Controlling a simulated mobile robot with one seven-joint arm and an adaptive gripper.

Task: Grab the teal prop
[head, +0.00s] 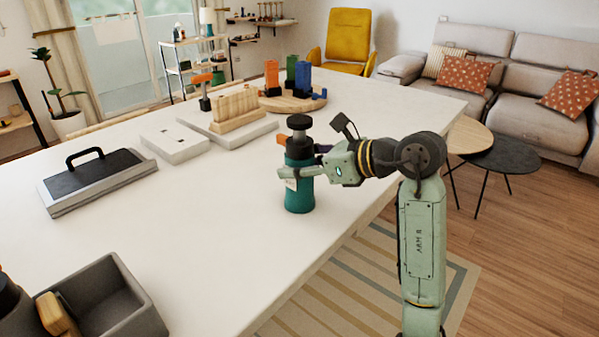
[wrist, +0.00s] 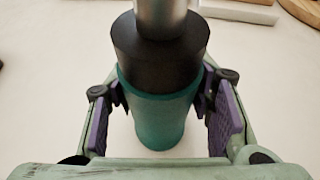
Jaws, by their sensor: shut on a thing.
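The teal prop (head: 299,193) is an upright bottle-like cylinder with a black upper part and a grey and dark cap. It stands on the white table (head: 230,220) in the head view, near the right edge. My gripper (head: 288,158) reaches it from the right, with its fingers around its upper body. In the wrist view the teal body (wrist: 158,122) sits between my two purple-padded fingers (wrist: 165,108), which are shut on it.
A grey open bin (head: 145,318) is at the front left. A black-handled board (head: 95,182) lies at left. A wooden rack (head: 235,108) and a round wooden tray (head: 318,103) with coloured blocks stand farther back. Table space left of the prop is clear.

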